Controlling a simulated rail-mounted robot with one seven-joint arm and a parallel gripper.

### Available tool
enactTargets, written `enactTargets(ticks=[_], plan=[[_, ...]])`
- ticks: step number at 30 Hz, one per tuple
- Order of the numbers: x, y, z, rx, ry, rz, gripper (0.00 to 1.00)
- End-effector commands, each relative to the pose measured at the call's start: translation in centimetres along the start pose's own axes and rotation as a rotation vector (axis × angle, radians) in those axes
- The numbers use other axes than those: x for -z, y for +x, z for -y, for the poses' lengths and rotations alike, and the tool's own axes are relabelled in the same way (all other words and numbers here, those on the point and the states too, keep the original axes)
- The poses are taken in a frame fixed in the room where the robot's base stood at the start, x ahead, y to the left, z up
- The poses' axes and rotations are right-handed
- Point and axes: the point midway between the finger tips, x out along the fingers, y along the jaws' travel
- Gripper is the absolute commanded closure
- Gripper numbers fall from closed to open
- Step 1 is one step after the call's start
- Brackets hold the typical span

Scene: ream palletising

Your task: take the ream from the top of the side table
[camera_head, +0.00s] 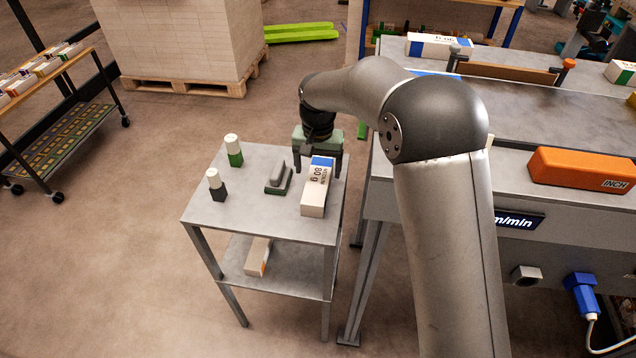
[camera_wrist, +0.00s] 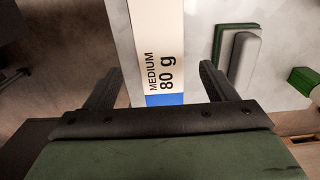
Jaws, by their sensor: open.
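The ream (camera_head: 315,190), white with a blue band and "80 g" print, lies on the right part of the side table top (camera_head: 257,223). My gripper (camera_head: 321,170) is open at the ream's far end, its fingers pointing down. In the wrist view the ream (camera_wrist: 158,45) runs between the two open fingers (camera_wrist: 158,84), with a gap on each side. The print "MEDIUM 80 g" and the blue band face the camera. I cannot tell how far the fingertips reach below the ream's top.
A grey and green stapler-like object (camera_head: 278,178) lies left of the ream; two small bottles (camera_head: 233,150) (camera_head: 217,185) stand further left. Another pack (camera_head: 258,257) is on the lower shelf. The conveyor bench with an orange box (camera_head: 582,169) stands close on the right.

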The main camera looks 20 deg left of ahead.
Motion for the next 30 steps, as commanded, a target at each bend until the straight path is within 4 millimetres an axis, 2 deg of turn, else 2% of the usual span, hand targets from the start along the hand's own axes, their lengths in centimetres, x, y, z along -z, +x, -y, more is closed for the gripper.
enactTargets(ticks=[4, 12, 20, 21, 27, 30], plan=[[0.2, 1.1, 0.0, -0.002, 0.000, 0.003, 0.22], [0.6, 4.8, 0.1, -0.001, 0.001, 0.002, 0.22], [0.7, 5.3, 0.1, 0.000, 0.001, -0.001, 0.22], [0.7, 5.3, 0.1, 0.000, 0.001, -0.001, 0.25], [0.7, 5.3, 0.1, 0.000, 0.001, 0.000, 0.80], [0.7, 5.2, 0.1, 0.001, 0.001, -0.002, 0.82]])
